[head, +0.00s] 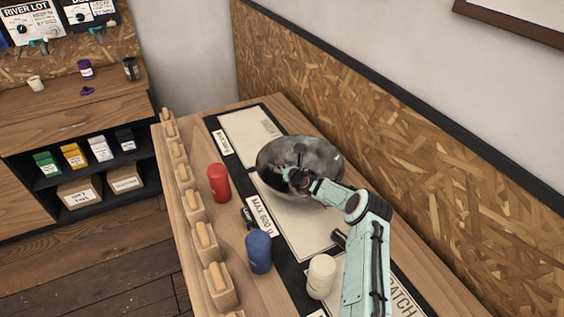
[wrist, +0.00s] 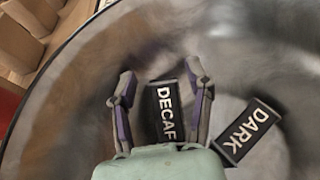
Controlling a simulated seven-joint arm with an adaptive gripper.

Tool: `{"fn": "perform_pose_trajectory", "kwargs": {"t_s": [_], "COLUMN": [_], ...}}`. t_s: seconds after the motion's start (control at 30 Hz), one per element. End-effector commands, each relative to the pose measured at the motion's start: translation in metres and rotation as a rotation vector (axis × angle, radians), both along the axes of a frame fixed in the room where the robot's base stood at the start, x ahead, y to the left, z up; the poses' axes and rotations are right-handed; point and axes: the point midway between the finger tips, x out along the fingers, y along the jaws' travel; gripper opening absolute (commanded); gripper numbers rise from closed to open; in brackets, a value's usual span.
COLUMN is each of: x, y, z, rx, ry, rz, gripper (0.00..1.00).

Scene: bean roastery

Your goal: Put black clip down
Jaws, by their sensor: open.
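My gripper (head: 298,176) reaches down into the grey metal bowl (head: 328,152). In the wrist view my gripper (wrist: 160,75) has its two fingers apart. A black clip-like piece marked DECAF (wrist: 166,110) lies in the bowl, between the fingers in the picture, with a gap at the left finger; I cannot tell whether it touches the right one. A second black piece marked DARK (wrist: 247,131) lies tilted to the right, outside the fingers. In the head view the pieces inside the bowl are mostly hidden by my gripper. A small black object (head: 248,217) lies on the counter.
A red canister (head: 219,183), a blue canister (head: 259,252) and a white canister (head: 321,276) stand on the counter. Several wooden blocks (head: 193,206) line its left edge. A pale mat (head: 250,136) has open space behind the bowl. The chipboard wall (head: 390,140) is at right.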

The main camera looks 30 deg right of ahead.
Motion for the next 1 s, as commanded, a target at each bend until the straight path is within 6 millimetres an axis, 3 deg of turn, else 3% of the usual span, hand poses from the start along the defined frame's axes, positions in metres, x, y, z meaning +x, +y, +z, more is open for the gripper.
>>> {"fn": "perform_pose_trajectory", "kwargs": {"t_s": [0.17,0.37,0.6,0.9,1.0], "x": [-0.012,-0.047,-0.046,-0.046,-0.047], "y": [-0.001,-0.002,-0.001,0.0,0.018], "z": [0.013,0.027,0.078,0.097,0.103], "rx": [0.001,0.001,-0.002,-0.004,-0.077], "ry": [0.0,0.001,-0.003,0.0,0.028], "rz": [0.0,-0.001,0.0,0.003,0.078], "gripper": [0.51,0.51,0.51,0.51,0.51]}}
